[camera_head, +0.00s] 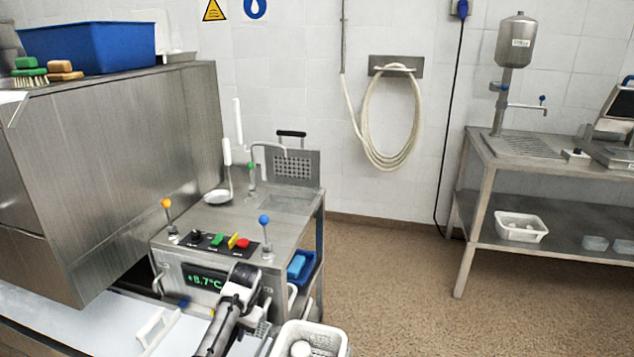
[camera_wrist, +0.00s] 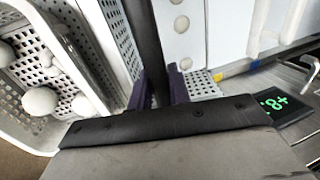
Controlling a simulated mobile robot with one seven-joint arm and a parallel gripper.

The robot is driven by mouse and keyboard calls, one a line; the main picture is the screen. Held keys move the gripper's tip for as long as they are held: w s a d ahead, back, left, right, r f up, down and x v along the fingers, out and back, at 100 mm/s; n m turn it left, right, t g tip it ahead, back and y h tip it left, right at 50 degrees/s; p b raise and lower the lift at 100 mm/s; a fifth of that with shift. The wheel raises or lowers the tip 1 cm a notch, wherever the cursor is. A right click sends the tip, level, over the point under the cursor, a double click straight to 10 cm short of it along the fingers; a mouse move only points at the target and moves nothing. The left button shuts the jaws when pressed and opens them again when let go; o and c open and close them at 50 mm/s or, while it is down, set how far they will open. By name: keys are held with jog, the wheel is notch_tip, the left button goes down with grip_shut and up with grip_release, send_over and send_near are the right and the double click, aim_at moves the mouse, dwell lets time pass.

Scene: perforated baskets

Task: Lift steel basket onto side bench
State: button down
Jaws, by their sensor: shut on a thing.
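In the wrist view, the purple fingertips of my gripper (camera_wrist: 160,95) are shut on a dark bar, which looks like the handle (camera_wrist: 148,45) of the steel basket. Perforated metal of the steel basket (camera_wrist: 119,42) shows left of the bar, and more perforations show right of the fingers. In the head view only a small perforated part of the steel basket (camera_head: 263,328) shows beside my arm; the rest is hidden, and the fingertips are not clear there. A steel side bench (camera_head: 590,165) with a lower shelf stands at the right by the wall.
A white basket with white round items (camera_head: 338,345) stands close beside the steel basket. A control panel (camera_head: 205,280) with upright knobs is just behind my arm. Another perforated piece with a black handle (camera_head: 292,168) stands farther back. Open floor (camera_head: 395,285) lies before the side bench.

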jog(key=shift+d+r, duration=0.1)
jog(key=shift+d, duration=0.05)
jog(key=shift+r+p, duration=2.35)
jog(key=shift+r, duration=0.2)
notch_tip(320, 180, up, 13)
jog(key=p, duration=0.6)
jog(key=shift+p, duration=0.4)
jog(key=shift+r, duration=0.1)
notch_tip(320, 180, up, 22)
dwell(3.1)
